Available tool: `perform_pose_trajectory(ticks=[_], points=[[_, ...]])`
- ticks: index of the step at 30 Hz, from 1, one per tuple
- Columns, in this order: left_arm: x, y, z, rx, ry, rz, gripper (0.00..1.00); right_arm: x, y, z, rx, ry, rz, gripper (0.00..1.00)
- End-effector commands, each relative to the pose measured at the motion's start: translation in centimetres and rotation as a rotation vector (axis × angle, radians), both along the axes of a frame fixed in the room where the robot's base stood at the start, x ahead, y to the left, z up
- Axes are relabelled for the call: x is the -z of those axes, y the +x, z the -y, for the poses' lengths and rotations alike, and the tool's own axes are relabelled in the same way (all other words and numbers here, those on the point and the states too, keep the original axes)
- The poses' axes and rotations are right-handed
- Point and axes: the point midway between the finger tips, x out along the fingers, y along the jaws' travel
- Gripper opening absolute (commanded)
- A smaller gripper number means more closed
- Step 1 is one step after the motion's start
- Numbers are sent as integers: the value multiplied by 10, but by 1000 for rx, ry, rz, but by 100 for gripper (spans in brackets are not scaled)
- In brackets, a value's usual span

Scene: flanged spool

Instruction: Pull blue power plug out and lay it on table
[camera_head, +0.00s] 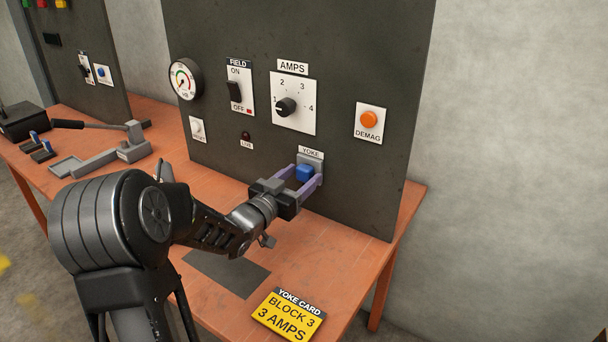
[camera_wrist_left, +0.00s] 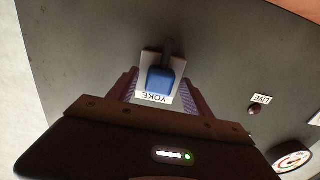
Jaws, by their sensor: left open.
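The blue power plug (camera_head: 304,173) sits in the socket plate labelled YOKE (camera_head: 311,155) on the dark panel. My left gripper (camera_head: 308,180) is at the plug with its purple fingers on either side of it, open. In the left wrist view the blue plug (camera_wrist_left: 160,80) shows between the two fingers (camera_wrist_left: 160,88), with a gap on each side. A dark cord or stub runs from the plug in that view. The orange table (camera_head: 350,225) lies below the panel. My right gripper is not in view.
A yellow yoke card (camera_head: 289,315) lies at the table's front edge. A dark grey mat (camera_head: 226,272) lies below my left arm. A lever fixture (camera_head: 115,150) stands at the left. The panel (camera_head: 390,60) rises behind the plug. The table right of my gripper is clear.

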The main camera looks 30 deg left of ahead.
Motion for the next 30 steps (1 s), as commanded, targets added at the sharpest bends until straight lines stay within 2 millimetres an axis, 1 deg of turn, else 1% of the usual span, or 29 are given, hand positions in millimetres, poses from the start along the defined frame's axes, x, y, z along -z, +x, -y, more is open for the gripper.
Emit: perform_pose_trajectory(ticks=[27, 28, 30], points=[[0, 0, 0, 0, 0, 0, 58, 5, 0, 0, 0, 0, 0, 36], [0, 0, 0, 0, 0, 0, 57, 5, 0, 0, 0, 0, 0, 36], [0, 0, 0, 0, 0, 0, 52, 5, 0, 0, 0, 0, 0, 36]])
